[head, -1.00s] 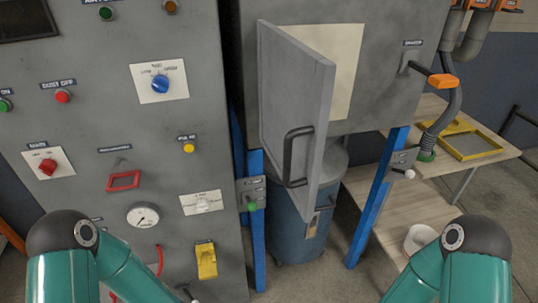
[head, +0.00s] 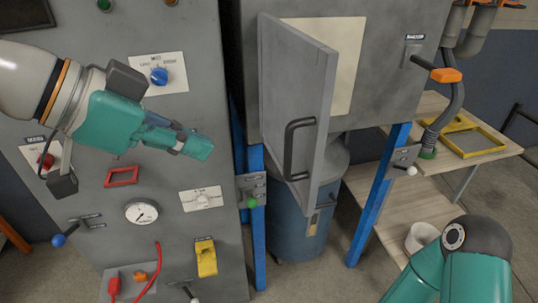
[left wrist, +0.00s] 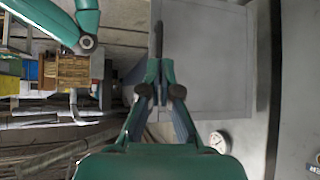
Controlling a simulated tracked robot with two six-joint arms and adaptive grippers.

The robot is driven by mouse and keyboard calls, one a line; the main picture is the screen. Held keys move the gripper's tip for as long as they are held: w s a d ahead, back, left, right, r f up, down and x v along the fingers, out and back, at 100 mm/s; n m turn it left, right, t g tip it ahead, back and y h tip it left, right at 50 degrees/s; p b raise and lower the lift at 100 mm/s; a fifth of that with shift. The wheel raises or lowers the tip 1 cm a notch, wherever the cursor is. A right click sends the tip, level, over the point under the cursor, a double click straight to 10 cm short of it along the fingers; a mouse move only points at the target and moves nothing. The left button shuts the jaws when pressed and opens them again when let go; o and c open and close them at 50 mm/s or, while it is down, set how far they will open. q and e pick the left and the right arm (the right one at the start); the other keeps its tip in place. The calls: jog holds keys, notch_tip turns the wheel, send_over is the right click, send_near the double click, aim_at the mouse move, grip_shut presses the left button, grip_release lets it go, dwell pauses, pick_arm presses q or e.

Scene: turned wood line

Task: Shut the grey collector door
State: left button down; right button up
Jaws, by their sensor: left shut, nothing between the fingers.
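The grey collector door (head: 290,90) stands ajar in the head view. Its left edge is by the cabinet and its free edge juts toward me. A dark bar handle (head: 290,150) is on its outer face, near the free edge. The pale cabinet front (head: 345,60) shows behind it. My left gripper (head: 208,148) is shut and empty, left of the door and apart from it, in front of the grey control panel, fingers pointing right. In the left wrist view its fingers (left wrist: 159,80) are together. My right gripper is out of view; only part of that arm shows.
The control panel (head: 120,200) with knobs, a gauge (head: 142,212) and a yellow switch (head: 206,258) stands left. A blue drum (head: 295,225) is under the cabinet between blue legs (head: 378,200). An orange-handled lever (head: 446,75) and a wooden bench (head: 400,195) are at right.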

aim_at(285, 162)
pick_arm(q)
jog(key=w+d+r+p+x, duration=0.1)
jog(key=r+x, duration=0.1)
jog(key=x, duration=1)
jog(key=shift+d+f+p, duration=0.2)
jog(key=shift+d+p, duration=0.15)
jog(key=shift+p, duration=0.05)
jog(key=shift+d, duration=0.15)
